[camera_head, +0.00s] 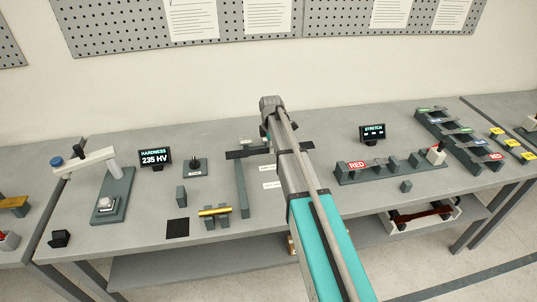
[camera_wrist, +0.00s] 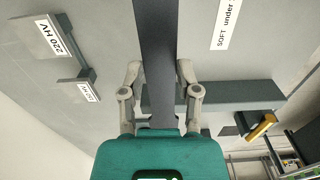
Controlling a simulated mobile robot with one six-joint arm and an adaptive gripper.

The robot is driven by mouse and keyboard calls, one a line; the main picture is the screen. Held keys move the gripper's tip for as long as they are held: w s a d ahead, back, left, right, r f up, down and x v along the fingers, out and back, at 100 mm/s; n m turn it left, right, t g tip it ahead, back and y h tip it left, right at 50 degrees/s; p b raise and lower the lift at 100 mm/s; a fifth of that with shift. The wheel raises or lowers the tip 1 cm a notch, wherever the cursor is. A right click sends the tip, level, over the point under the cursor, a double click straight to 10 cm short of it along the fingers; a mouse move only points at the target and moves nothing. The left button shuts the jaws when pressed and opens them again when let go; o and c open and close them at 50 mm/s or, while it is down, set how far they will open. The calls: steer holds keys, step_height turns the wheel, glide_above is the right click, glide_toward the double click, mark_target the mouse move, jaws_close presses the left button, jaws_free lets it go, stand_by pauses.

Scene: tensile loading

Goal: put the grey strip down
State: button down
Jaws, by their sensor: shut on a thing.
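The grey strip (camera_wrist: 156,35) is long, flat and dark. In the wrist view it runs from the top edge down between the fingers of my gripper (camera_wrist: 158,70), which is shut on it. In the head view a dark bar that looks like the strip (camera_head: 240,154) lies crosswise at the far end of the long grey bar, its middle hidden behind my arm.
The long grey bar (camera_head: 242,190) passes close by the strip and also shows in the wrist view (camera_wrist: 240,95). A 220 HV block (camera_wrist: 48,38) stands at the left. A hardness display (camera_head: 155,158) stands further left.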

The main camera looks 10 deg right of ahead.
steer(key=shift+w+d+f+b, duration=0.1)
steer(key=shift+w+f+b, duration=0.25)
steer(key=shift+f, duration=0.15)
steer(key=shift+s+f+b, duration=0.1)
steer(key=shift+f+b, duration=1.15)
steer(key=shift+f, duration=0.05)
steer(key=shift+f, duration=0.1)
steer(key=shift+c, duration=1.6)
jaws_free()
steer(key=shift+r, duration=0.2)
step_height(320, 180, up, 12)
steer(key=p, duration=1.2)
